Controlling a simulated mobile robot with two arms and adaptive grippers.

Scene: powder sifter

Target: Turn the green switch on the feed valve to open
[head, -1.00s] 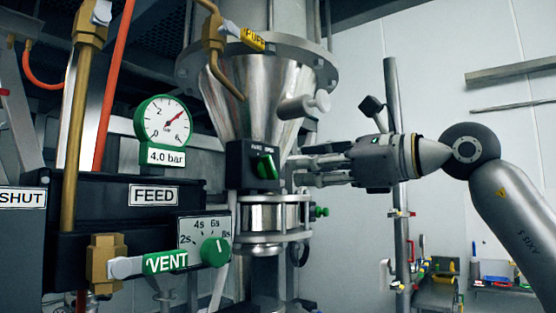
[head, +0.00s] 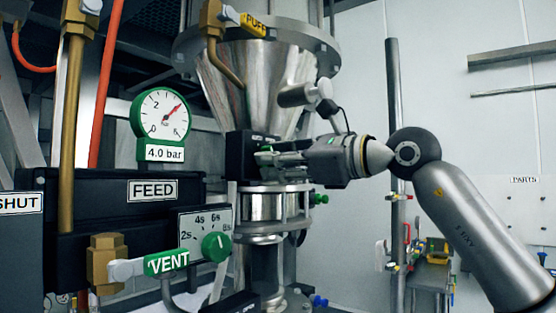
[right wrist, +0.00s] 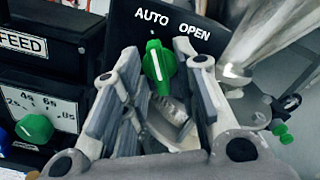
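The green switch (right wrist: 158,66) sits on a black box (right wrist: 176,25) marked AUTO and OPEN. In the right wrist view its upper end, with a white line, points up toward AUTO. My right gripper (right wrist: 167,78) is open, its two fingers on either side of the switch with gaps visible. In the head view the right gripper (head: 268,157) reaches the box's front from the right and mostly hides the switch. The box is below the steel cone. My left gripper is not in view.
The FEED block (head: 120,212), pressure gauge (head: 161,115), timer dial (head: 216,245) and VENT lever (head: 166,262) stand left of the box. A steel cone (head: 250,85) is above and a clamped ring section (head: 270,205) below. A vertical post (head: 392,120) stands behind my right arm.

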